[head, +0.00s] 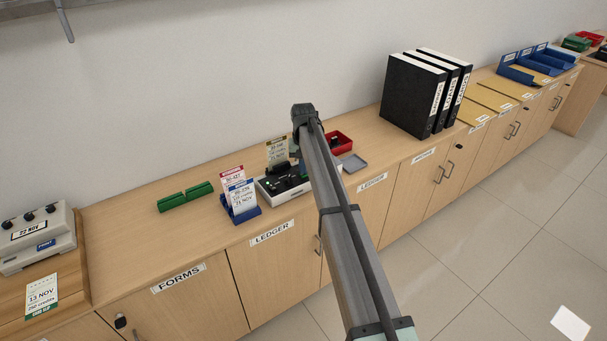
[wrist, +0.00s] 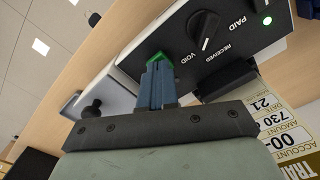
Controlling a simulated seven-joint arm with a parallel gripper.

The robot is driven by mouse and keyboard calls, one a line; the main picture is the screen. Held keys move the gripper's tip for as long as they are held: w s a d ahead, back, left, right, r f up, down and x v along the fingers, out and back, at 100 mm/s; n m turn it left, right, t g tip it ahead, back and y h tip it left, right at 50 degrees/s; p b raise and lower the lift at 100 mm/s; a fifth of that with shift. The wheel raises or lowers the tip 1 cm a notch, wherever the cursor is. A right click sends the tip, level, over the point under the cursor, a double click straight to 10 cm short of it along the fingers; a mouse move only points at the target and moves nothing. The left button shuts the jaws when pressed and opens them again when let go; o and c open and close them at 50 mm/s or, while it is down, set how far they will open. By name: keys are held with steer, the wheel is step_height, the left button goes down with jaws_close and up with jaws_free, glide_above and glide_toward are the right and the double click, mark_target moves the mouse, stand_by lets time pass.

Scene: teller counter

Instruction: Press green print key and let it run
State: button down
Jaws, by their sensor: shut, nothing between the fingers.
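The printer (head: 270,190) is a pale box with a dark top on the wooden counter, partly hidden by my arm in the head view. In the wrist view its dark panel (wrist: 235,60) carries a selector knob (wrist: 204,32) among the labels VOID, RECEIVED and PAID, and a lit green lamp (wrist: 267,20). The green key (wrist: 156,60) shows just past the fingertips of my gripper (wrist: 157,72). The blue fingers are shut together with nothing between them. The tips overlap the key in view; I cannot tell how far it is pressed.
A printed slip (wrist: 285,120) stands at the printer. Beside it are a blue card holder (head: 240,212), a red tray (head: 341,146) and a grey tray (head: 354,163). Black binders (head: 412,95) stand farther right. A green bar (head: 185,197) lies left on otherwise clear counter.

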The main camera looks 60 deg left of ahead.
steer(key=shift+f, duration=0.3)
steer(key=shift+r, duration=0.15)
step_height(320, 180, up, 9)
stand_by(1.4)
stand_by(0.4)
